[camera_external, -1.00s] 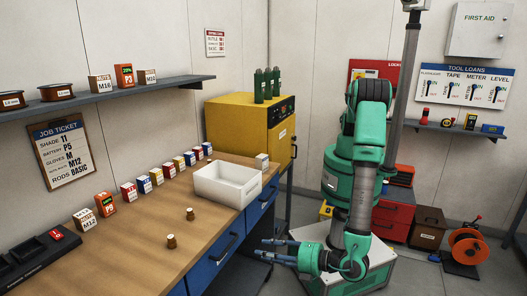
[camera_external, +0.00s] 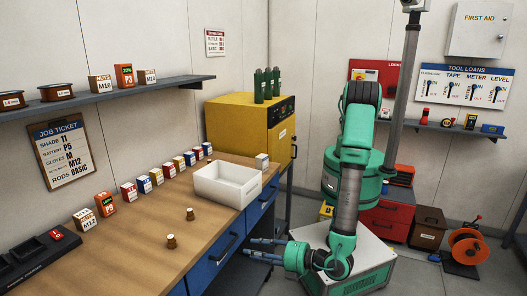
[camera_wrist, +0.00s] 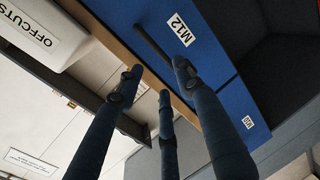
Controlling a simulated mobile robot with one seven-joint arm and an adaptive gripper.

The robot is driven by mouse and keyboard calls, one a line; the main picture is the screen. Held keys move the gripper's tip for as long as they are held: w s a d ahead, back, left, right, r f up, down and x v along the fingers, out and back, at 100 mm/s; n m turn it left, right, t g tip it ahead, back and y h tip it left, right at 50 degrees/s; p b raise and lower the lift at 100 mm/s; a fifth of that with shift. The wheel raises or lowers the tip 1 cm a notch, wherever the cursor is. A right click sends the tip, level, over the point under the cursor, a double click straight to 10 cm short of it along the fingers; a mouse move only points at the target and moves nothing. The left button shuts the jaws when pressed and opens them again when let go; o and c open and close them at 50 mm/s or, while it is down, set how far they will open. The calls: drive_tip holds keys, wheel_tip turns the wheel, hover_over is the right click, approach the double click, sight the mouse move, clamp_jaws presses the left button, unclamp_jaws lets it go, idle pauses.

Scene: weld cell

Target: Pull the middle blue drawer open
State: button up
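The middle blue drawer (camera_external: 205,273) is in the bench front in the external view, with a dark bar handle (camera_external: 224,248). It looks shut. In the wrist view a blue drawer front (camera_wrist: 215,62) carries an M12 label (camera_wrist: 178,29) and a dark handle (camera_wrist: 150,40). My gripper (camera_external: 258,247) is in front of the drawers, to the right of the handle, its fingers pointing left. In the wrist view my gripper (camera_wrist: 156,82) has its fingers spread and empty, with the tips near the handle's lower end. Whether any finger touches the handle is unclear.
Another blue drawer (camera_external: 256,215) lies farther back. A yellow cabinet (camera_external: 235,125) stands behind.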

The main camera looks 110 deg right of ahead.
sight(230, 246)
drive_tip(key=x, duration=0.9)
drive_tip(key=shift+d+b, duration=0.1)
drive_tip(key=shift+b, duration=0.3)
clamp_jaws()
